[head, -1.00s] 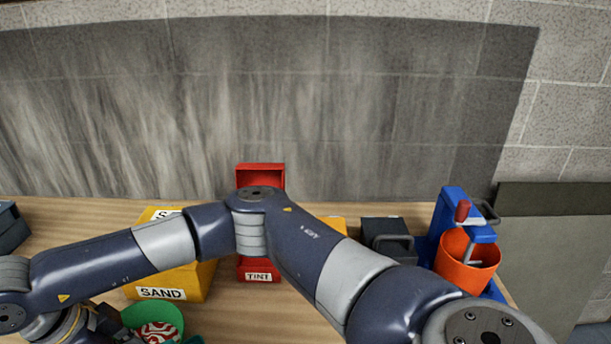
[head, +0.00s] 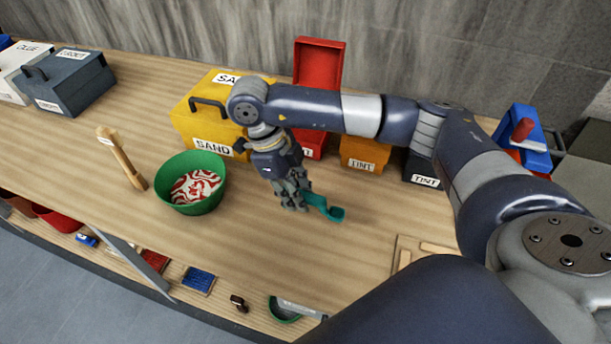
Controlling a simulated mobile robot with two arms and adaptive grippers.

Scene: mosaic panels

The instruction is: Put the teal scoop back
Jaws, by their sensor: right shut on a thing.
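The teal scoop (head: 326,208) is in my right gripper (head: 296,197), which is shut on it. The scoop's bowl sticks out to the right of the fingers, over the bare bench top; I cannot tell whether it touches the wood. A red TINT box (head: 318,66) stands behind with its lid up. A yellow SAND box (head: 208,125) stands behind and left of the gripper, its lid shut. A green bowl (head: 213,165) with a red and white swirled content is left of the gripper. My left gripper does not show.
An orange TINT box (head: 364,153) and a dark TINT box (head: 423,170) are at the back right. A dark grey box (head: 72,85) is far left. A lower shelf holds small items. The bench's front middle is clear.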

